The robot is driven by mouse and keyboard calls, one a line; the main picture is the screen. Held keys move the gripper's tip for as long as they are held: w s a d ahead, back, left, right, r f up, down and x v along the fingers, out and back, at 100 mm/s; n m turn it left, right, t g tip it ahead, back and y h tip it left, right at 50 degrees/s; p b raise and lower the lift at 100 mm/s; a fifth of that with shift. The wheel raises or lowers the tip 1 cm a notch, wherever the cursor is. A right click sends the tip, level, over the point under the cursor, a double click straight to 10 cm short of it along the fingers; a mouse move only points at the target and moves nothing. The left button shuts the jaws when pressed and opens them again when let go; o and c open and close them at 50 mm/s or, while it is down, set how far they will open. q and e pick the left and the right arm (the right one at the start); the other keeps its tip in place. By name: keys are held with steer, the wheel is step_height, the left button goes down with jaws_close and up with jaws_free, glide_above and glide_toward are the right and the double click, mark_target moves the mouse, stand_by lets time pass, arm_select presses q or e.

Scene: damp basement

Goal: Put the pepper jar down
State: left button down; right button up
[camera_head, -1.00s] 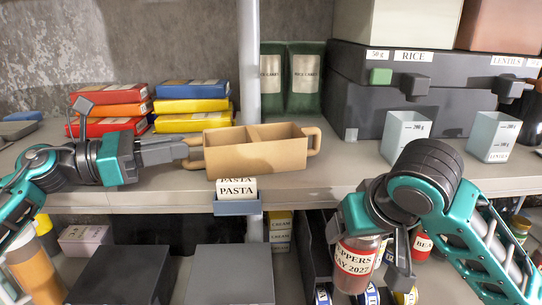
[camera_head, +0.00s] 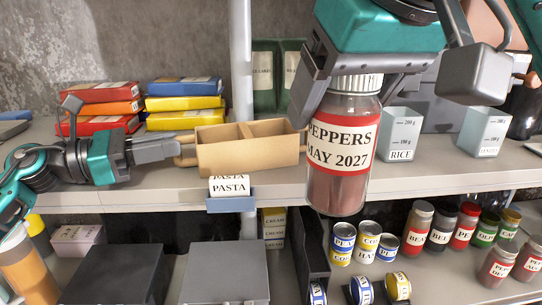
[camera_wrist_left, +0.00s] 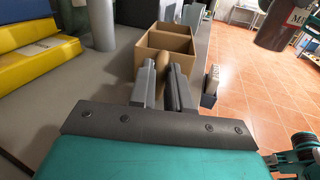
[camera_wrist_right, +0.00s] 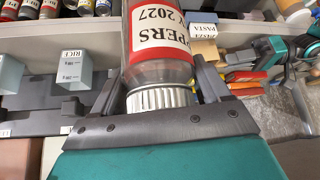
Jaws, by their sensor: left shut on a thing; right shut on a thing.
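The pepper jar (camera_head: 338,186) is a glass jar of red-brown powder with a metal lid and a label reading PEPPERS MAY 2027. My right gripper (camera_head: 352,88) is shut on it at the lid end and holds it upright, raised in front of the shelves. The jar also fills the middle of the right wrist view (camera_wrist_right: 158,60). My left gripper (camera_head: 178,148) is shut on the left handle of a tan two-compartment box (camera_head: 250,158) on the upper shelf. The left wrist view shows the fingers around that handle (camera_wrist_left: 163,62).
Several jars (camera_head: 440,228) and cans (camera_head: 366,244) stand on the lower shelf at right. Dark grey boxes (camera_head: 228,272) fill its left. Grey measuring cups (camera_head: 402,135) stand on the upper shelf at right. Packets (camera_head: 186,104) are stacked at left. A PASTA card holder (camera_head: 230,204) is on the shelf edge.

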steer(key=s+r, duration=0.3)
steer(key=r, duration=0.1)
steer(key=shift+s, duration=0.35)
steer(key=w+a+f+t, duration=0.1)
steer(key=w+a+t, duration=0.1)
steer(key=w, duration=0.8)
steer(key=w+a+f+t, duration=0.1)
steer(key=w+a, duration=0.2)
steer(key=w, duration=0.8)
steer(key=w+f+g, duration=0.3)
steer(key=f, duration=0.3)
steer(key=shift+w+a+f, duration=0.15)
steer(key=shift+w+f, duration=0.15)
steer(key=shift+f, duration=0.05)
steer(key=o, duration=1.5)
